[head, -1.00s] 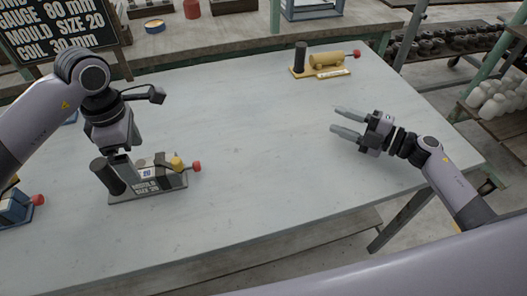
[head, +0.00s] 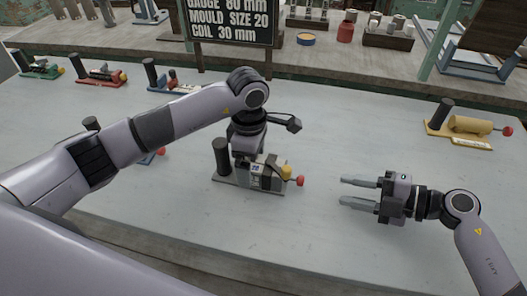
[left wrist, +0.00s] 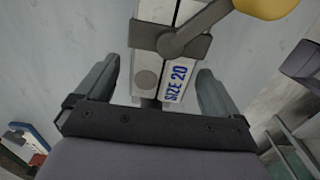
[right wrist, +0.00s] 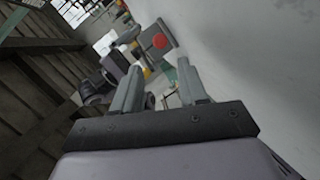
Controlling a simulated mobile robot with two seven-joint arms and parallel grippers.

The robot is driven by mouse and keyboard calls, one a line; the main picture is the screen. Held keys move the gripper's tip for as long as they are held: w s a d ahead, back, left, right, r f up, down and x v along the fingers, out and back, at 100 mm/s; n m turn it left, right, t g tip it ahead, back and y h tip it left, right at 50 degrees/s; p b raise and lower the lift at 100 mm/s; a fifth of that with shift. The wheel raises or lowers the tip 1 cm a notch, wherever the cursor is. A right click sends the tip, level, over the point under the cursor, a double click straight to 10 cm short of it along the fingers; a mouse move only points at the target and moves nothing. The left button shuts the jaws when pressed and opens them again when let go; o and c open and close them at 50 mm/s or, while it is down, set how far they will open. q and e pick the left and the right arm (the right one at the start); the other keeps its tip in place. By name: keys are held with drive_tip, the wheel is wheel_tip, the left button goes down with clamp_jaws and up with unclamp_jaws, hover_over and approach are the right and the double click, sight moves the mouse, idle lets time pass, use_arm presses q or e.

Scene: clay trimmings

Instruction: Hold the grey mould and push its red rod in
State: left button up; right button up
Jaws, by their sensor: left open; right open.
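My left gripper (left wrist: 157,68) points down over the mould, open, with one finger on each side of the body marked "SIZE 20" and visible gaps. In the head view its fingertips are largely hidden. My right gripper (head: 343,190) is open and empty, apart from the red end, pointing left toward it.
A yellow mould (head: 472,126) stands at the right. Green (head: 40,68), red (head: 98,75) and blue (head: 172,87) moulds stand at the far left. Another blue one is partly hidden behind my left arm. A sign (head: 234,22) stands behind. The table's front is clear.

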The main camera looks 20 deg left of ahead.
use_arm(q)
drive_tip(key=shift+f, duration=1.1)
